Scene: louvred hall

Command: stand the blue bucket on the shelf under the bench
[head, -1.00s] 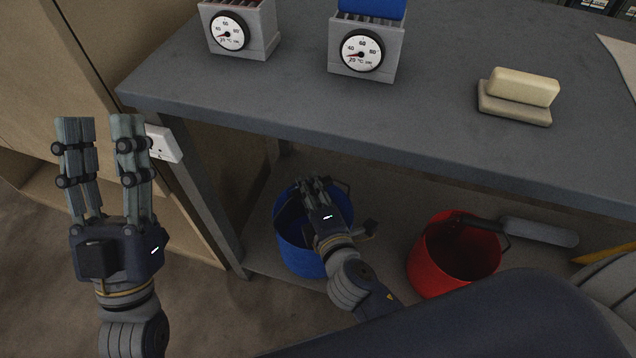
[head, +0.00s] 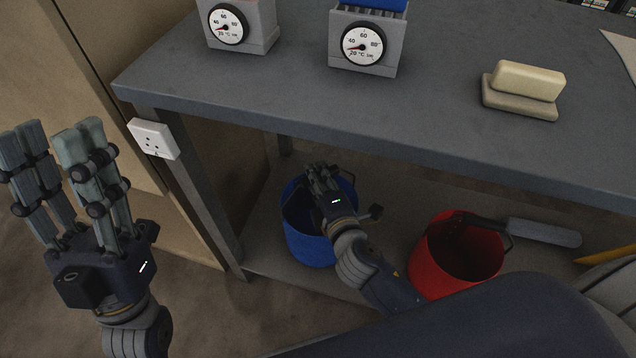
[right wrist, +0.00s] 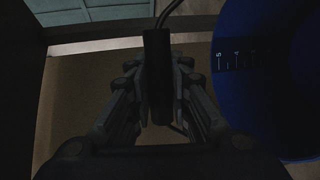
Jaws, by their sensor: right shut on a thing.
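The blue bucket (head: 308,246) looks upright under the bench, at its left end. It also shows in the right wrist view (right wrist: 245,95), with a dark scale on its wall. My right gripper (head: 318,172) is at the bucket's top and shut on the dark grip of its handle (right wrist: 157,75). The shelf (head: 385,205) under the bench lies below and behind the bucket. I cannot tell whether the bucket's base touches it. My left gripper (head: 52,140) is open and empty, fingers up, left of the bench (head: 270,95).
A bench leg (head: 195,180) and a white socket (head: 153,139) are at the left. Two gauge boxes (head: 365,45) and a pale block (head: 528,80) are on the bench top.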

